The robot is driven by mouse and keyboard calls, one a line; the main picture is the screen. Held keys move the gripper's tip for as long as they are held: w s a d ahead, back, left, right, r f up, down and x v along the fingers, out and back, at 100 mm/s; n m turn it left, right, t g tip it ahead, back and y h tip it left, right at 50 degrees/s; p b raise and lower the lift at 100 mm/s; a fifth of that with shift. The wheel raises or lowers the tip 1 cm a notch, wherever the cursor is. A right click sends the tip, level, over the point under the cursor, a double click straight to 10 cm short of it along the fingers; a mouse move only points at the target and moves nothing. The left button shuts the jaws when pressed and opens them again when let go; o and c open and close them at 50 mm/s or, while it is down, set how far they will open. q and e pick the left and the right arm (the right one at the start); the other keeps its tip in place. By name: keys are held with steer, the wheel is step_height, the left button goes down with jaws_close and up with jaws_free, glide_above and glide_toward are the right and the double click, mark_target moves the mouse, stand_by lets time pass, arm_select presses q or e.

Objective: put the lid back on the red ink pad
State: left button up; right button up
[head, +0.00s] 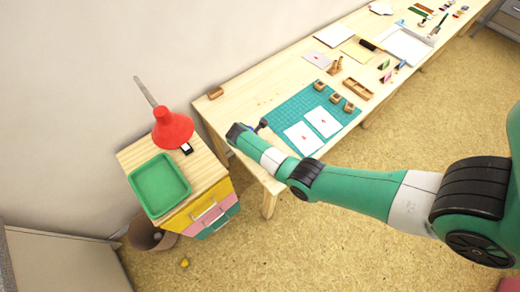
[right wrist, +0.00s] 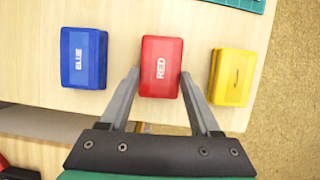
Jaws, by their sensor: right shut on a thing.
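A red block marked RED (right wrist: 161,66), the lid of the red ink pad, lies in the middle of the right wrist view, over the pale wooden table. My right gripper (right wrist: 160,80) has one finger on each side of its near half and is shut on it. From above I see only the lid's top and near edge. I cannot tell whether the pad is under it or how well it is seated. In the head view my right arm hides this spot. My left gripper is not in view.
A blue ink pad (right wrist: 84,58) marked BLUE lies left of the red one, and a yellow one (right wrist: 231,77) lies right, near the table edge. A green cutting mat (head: 277,118) with white cards and wooden stamps lies behind. A drawer cabinet (head: 205,172) stands left.

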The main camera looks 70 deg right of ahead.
steer(key=o, duration=1.4)
step_height(320, 180, up, 7)
steer(key=p, duration=0.7)
steer(key=shift+c, duration=0.3)
jaws_close()
